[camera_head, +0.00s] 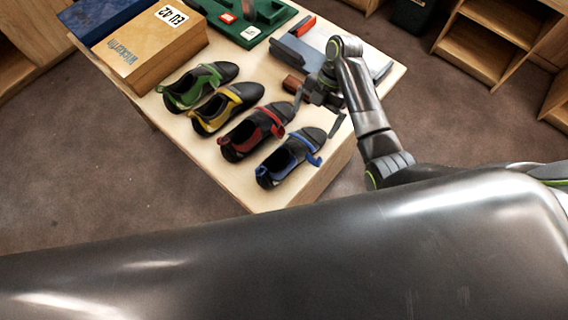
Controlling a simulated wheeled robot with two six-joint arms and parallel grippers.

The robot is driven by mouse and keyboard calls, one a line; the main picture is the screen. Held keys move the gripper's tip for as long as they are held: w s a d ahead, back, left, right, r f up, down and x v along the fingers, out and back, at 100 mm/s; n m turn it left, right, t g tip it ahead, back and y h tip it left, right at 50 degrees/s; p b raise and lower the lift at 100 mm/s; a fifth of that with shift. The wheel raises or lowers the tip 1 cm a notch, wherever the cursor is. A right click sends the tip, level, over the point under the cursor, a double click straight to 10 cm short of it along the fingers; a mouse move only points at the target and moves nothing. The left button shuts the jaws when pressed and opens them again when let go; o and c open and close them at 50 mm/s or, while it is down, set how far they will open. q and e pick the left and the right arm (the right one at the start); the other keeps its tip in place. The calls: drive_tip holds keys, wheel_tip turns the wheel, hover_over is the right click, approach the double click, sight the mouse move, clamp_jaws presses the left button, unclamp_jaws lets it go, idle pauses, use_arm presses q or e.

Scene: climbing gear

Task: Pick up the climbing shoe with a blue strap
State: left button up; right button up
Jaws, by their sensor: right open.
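The climbing shoe with a blue strap (287,159) is black and stands on the light wooden table (268,201), nearest the table's front right corner. It is the rightmost in a row of shoes. My right gripper (318,113) is open and hangs over the toe end of the blue-strap and red-strap shoes, with a finger on either side. I cannot tell its exact height or whether it touches a shoe. Nothing shows between its fingers for certain. My left gripper is not in view.
Shoes with red (252,132), yellow (226,107) and green (199,85) straps stand left of it. A wooden box (150,48), a green tray (262,22) and a grey-and-red item (299,47) lie farther back. Shelves (488,38) stand at the right; brown carpet surrounds the table.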

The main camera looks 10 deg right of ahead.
sight(305, 136)
drive_tip(key=b+x, duration=0.1)
drive_tip(key=x, duration=0.3)
drive_tip(key=shift+f+b, duration=0.3)
drive_tip(key=shift+b, duration=0.1)
drive_tip(key=shift+s+a+f, duration=0.15)
drive_tip(key=shift+a+f, duration=0.15)
drive_tip(key=p+x, duration=0.1)
drive_tip(key=x, duration=0.2)
drive_tip(key=shift+s+a+f+p, duration=0.1)
drive_tip(key=shift+a+f+p, duration=0.1)
drive_tip(key=shift+a+p, duration=0.1)
drive_tip(key=shift+f, duration=0.5)
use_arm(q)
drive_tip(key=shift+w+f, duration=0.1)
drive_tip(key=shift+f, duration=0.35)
use_arm(e)
drive_tip(key=c, duration=1.2)
